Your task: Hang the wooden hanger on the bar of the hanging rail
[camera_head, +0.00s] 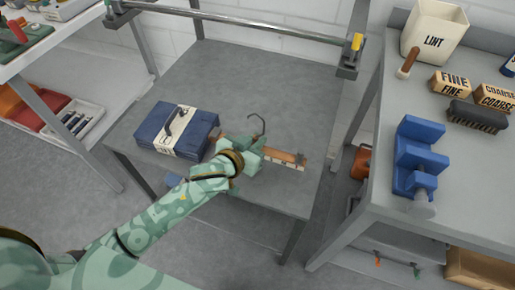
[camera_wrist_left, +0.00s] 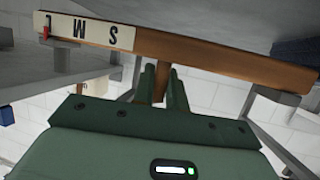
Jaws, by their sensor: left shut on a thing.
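The wooden hanger (camera_head: 286,156) is brown with a dark wire hook (camera_head: 257,127) that curls up. My left gripper (camera_head: 253,158) is shut on its middle, over the grey table (camera_head: 283,101). Whether the hanger touches the tabletop is unclear. In the left wrist view the hanger (camera_wrist_left: 225,58) runs across the top, tilted, with a pale S, M, L strip on its left part. My left gripper's fingers (camera_wrist_left: 163,88) pinch a wooden part of it. The hanging rail's metal bar (camera_head: 255,22) spans the table's far side, beyond the hanger. My right gripper is not in view.
A folded blue cloth bundle with a pale band (camera_head: 177,130) lies left of the gripper. A workbench (camera_head: 385,120) at right holds a blue vise (camera_head: 420,157), a lint bin (camera_head: 434,33), brushes and blocks. Shelves (camera_head: 78,60) stand at left. The table behind the hanger is clear.

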